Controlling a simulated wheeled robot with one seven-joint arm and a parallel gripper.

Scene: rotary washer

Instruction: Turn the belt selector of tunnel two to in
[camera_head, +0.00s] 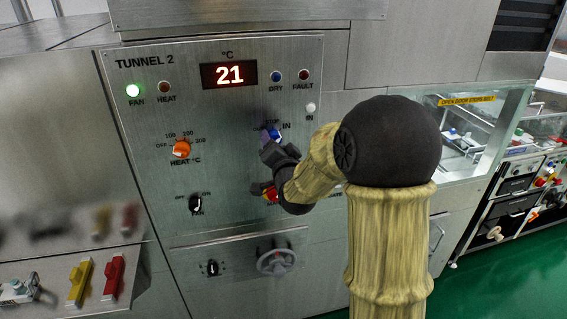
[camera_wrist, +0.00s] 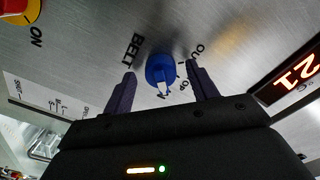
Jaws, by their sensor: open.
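The Tunnel 2 panel (camera_head: 225,120) faces me, with a red display reading 21. The blue belt selector (camera_head: 276,134) sits at the panel's right, left of an "IN" label and partly hidden by my gripper. In the wrist view the blue selector (camera_wrist: 160,70) has a white pointer bar, with "BELT" lettering and "OUT" beside it. My gripper (camera_wrist: 160,90) is open, with one dark finger on each side of the selector and a gap on both sides. In the head view my gripper (camera_head: 270,143) is at the selector. I cannot tell exactly which mark the pointer faces.
A red and yellow switch (camera_head: 270,192) sits just below my gripper.

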